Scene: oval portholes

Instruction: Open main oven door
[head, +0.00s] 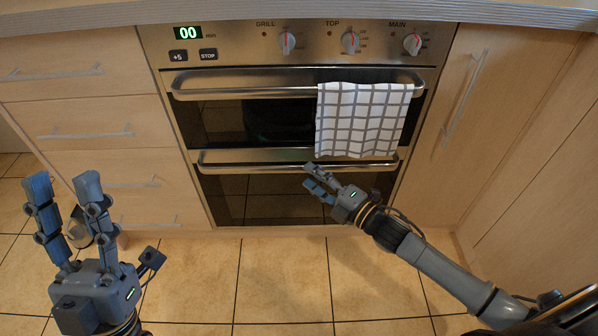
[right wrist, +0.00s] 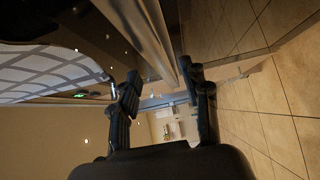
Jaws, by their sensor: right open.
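The main oven door (head: 262,200) is the lower dark glass door, and it is shut. Its metal bar handle (head: 245,162) runs across its top edge. My right gripper (head: 314,178) is open and empty just in front of this handle, right of its middle. In the right wrist view a metal bar (right wrist: 157,45) runs towards the space between the open fingers (right wrist: 162,75); I cannot tell whether they touch it. My left gripper (head: 64,186) is open and empty at the lower left, away from the oven.
A checked towel (head: 362,120) hangs over the upper door's handle (head: 245,90), just above my right gripper. Wooden drawers (head: 80,115) stand left of the oven and a cupboard (head: 495,110) right. Tiled floor (head: 285,270) in front is clear.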

